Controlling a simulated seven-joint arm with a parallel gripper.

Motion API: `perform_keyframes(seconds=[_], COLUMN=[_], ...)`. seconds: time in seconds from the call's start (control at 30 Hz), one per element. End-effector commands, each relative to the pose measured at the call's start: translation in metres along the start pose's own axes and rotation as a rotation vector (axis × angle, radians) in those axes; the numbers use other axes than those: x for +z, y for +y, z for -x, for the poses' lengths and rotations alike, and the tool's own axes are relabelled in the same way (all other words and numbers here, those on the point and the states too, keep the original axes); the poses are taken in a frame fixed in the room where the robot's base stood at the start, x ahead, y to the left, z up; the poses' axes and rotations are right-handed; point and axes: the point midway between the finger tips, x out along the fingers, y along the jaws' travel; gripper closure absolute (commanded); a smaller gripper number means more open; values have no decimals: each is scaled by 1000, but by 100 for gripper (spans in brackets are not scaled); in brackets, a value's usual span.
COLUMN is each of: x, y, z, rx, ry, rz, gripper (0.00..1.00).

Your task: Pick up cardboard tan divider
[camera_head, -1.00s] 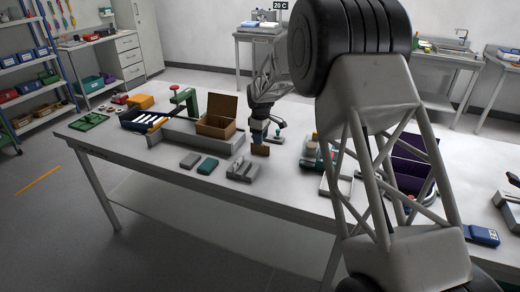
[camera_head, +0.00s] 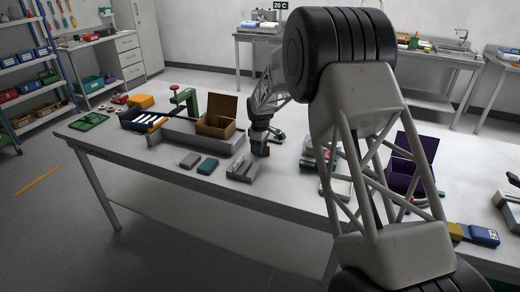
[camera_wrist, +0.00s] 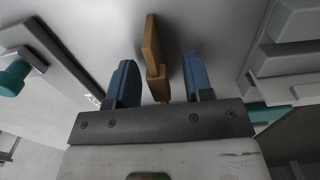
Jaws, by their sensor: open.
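The tan cardboard divider (camera_wrist: 151,45) stands between the two blue fingers of my gripper (camera_wrist: 158,62) in the wrist view. My gripper is open and holds nothing. In the head view my gripper (camera_head: 259,145) is low over the white table, just right of the grey block fixture.
A grey stepped fixture (camera_head: 243,169) stands close to the left of my gripper in the head view. An open brown box (camera_head: 215,127) and a teal block (camera_head: 207,166) are farther left. A purple open box (camera_head: 402,176) is at the right.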

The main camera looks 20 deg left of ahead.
Motion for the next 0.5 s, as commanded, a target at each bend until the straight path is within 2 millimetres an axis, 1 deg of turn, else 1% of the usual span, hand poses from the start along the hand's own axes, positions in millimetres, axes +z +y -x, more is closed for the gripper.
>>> perform_keyframes(seconds=[0.13,0.17,0.43,0.47,0.5], x=[0,0,0,0,0], y=[0,0,0,0,0], z=[0,0,0,0,0], rx=[0,0,0,0,0], ry=[0,0,0,0,0], rz=[0,0,0,0,0], gripper=[53,56,98,100,100])
